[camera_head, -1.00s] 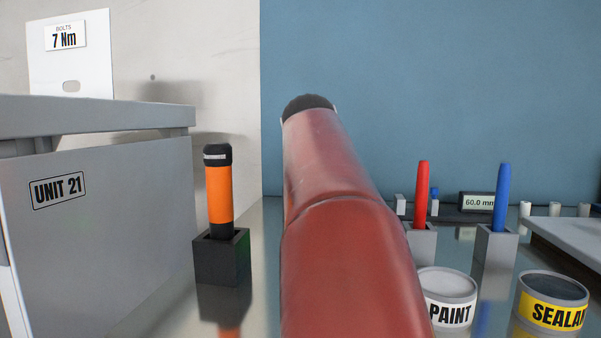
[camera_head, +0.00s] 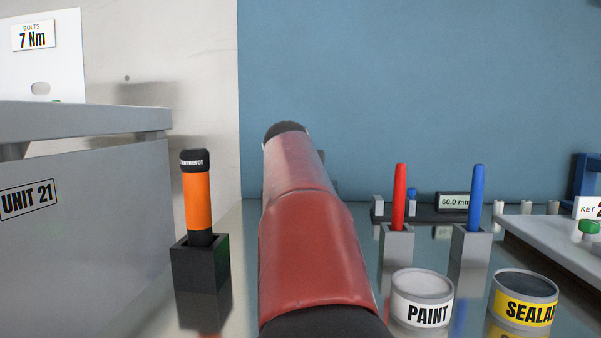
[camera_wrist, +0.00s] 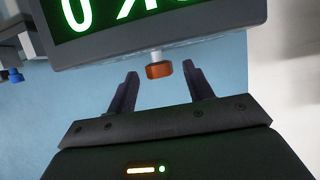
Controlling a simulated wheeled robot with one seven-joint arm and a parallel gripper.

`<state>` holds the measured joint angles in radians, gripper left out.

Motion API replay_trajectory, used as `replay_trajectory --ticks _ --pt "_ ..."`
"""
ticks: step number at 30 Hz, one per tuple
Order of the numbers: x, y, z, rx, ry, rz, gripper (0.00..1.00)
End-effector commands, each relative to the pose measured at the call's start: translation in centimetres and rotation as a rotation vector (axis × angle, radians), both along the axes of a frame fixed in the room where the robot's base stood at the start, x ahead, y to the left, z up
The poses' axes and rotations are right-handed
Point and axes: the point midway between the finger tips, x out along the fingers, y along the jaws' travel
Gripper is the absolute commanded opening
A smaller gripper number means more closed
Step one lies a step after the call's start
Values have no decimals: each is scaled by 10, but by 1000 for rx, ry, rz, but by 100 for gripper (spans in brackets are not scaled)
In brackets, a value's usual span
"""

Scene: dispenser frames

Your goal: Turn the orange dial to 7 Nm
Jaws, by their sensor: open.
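The orange dial (camera_wrist: 159,70) is a small knob on a pale shaft under a grey box with a green-lit display (camera_wrist: 130,18), in the wrist view. The display's large characters are cut off by the top edge, so I cannot read the value. My gripper (camera_wrist: 160,77) is open, its two dark fingers pointing at the dial. The dial appears between the fingertips, with gaps on both sides; I cannot tell its depth relative to them. In the head view my red arm hides the gripper, and the dial does not show. A sign reads "BOLTS 7 Nm" (camera_head: 33,37).
An orange-handled tool (camera_head: 198,203) stands in a black holder left of my arm, beside the grey Unit 21 cabinet (camera_head: 80,200). Red (camera_head: 399,196) and blue (camera_head: 476,198) pens stand in holders to the right, behind paint (camera_head: 422,298) and sealant (camera_head: 523,298) cans.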

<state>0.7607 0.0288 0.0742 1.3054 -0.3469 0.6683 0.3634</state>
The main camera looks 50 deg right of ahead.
Motion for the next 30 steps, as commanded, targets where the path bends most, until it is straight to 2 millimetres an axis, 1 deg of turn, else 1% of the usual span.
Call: replay_trajectory --ticks 1,11,17,30 --pt "0 0 0 0 0 0 50" --pt "0 0 0 0 0 0 7" --pt "0 0 2 3 0 25 7" --pt "-4 -4 -1 5 2 221 7"
